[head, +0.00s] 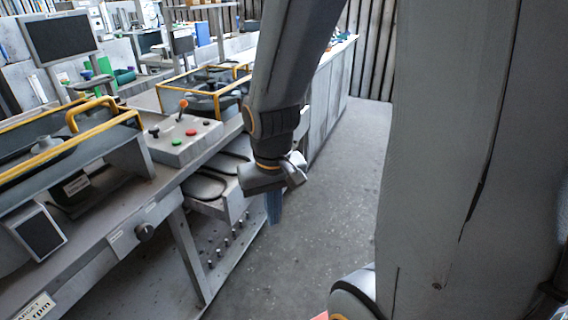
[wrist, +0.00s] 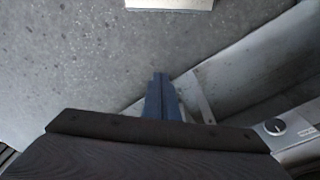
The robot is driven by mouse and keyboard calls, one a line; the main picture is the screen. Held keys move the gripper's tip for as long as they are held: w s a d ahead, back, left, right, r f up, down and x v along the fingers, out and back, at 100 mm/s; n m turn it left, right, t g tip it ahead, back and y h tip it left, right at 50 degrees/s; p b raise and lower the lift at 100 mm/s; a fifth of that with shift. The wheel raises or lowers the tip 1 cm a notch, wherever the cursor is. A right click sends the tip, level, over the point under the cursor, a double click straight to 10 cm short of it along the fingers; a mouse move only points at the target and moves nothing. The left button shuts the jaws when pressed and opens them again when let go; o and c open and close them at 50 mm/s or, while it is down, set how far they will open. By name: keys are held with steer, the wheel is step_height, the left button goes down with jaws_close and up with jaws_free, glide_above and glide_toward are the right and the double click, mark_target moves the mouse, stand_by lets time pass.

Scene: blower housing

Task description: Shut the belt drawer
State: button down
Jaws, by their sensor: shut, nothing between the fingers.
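The belt drawer (head: 236,208) is a light grey drawer standing out from under the bench in the head view, with black belts (head: 205,187) lying in it. My gripper (head: 274,218) hangs just right of the drawer's outer end, its blue fingers pointing down. Part of the drawer is hidden behind my wrist. I cannot tell whether the fingers touch it. In the wrist view my gripper (wrist: 160,76) shows with its blue fingers together and nothing between them. I cannot surely make out the drawer there.
The bench carries a grey control box (head: 183,140) with buttons and an orange-tipped lever. Yellow rails (head: 90,112) guard the machine on the left. A dark knob (head: 145,231) sticks out of the bench front. Pegs stand on a lower shelf (head: 228,245). The grey floor (head: 330,200) to the right is clear.

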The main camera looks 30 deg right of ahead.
steer(key=w+d+m+t+p, duration=0.6)
steer(key=w+d+m+p, duration=0.15)
steer(key=w+d, duration=0.6)
steer(key=w+a+f+p, duration=0.3)
steer(key=w+f, duration=0.4)
steer(key=w, duration=0.3)
steer(key=shift+w+f+p, duration=0.2)
steer(key=shift+w+p, duration=0.05)
steer(key=shift+p, duration=0.05)
